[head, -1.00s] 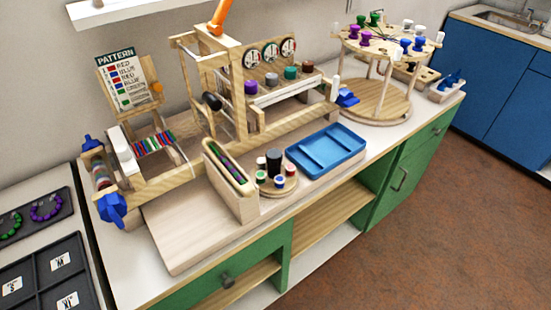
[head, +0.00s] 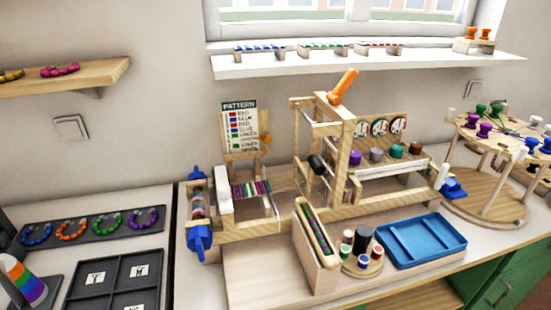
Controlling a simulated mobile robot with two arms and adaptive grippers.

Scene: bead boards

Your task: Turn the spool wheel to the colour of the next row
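A small round wooden wheel (head: 350,268) stands in front of the loom, with a black post (head: 363,240) at its middle. Small spools with coloured tops sit around it; I make out green, red and blue, and a paler one at the back. A pattern card (head: 239,126) stands upright behind the loom, listing colour words beside coloured squares. The first rows seem to alternate red and blue, but the text is too small to be sure. An orange knob (head: 265,139) sits at its right edge. Neither gripper is in view.
The wooden loom (head: 360,222) carries striped weaving (head: 251,188). A slotted wooden holder (head: 316,240) and blue tray (head: 424,240) flank the wheel. A two-tier round stand (head: 482,194) with coloured pegs is at right. Bead rings (head: 107,222) lie on a dark board at left.

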